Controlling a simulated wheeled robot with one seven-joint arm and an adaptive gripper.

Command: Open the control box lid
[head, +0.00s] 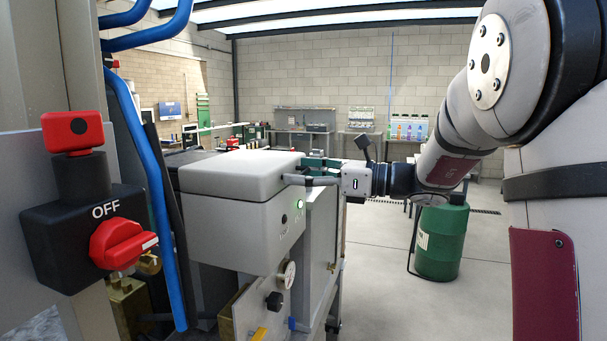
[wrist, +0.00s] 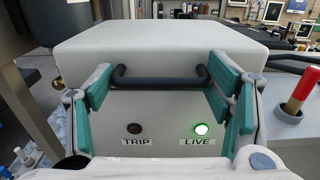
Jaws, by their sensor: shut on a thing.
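The control box (head: 225,230) is a light grey box with its lid (head: 240,170) lying flat on top, closed. The lid also fills the upper wrist view (wrist: 165,45). A dark bar handle (wrist: 160,78) sits at the lid's front edge. My gripper (head: 310,168) reaches in from the right to the box front. The box front carries an unlit TRIP lamp (wrist: 134,128) and a green lit LIVE lamp (wrist: 201,129).
A black switch box marked OFF (head: 85,225) with red knobs stands close at left, beside blue pipes (head: 145,130). A pressure gauge (head: 287,274) sits below the control box. A green drum (head: 441,242) stands on the open floor at right.

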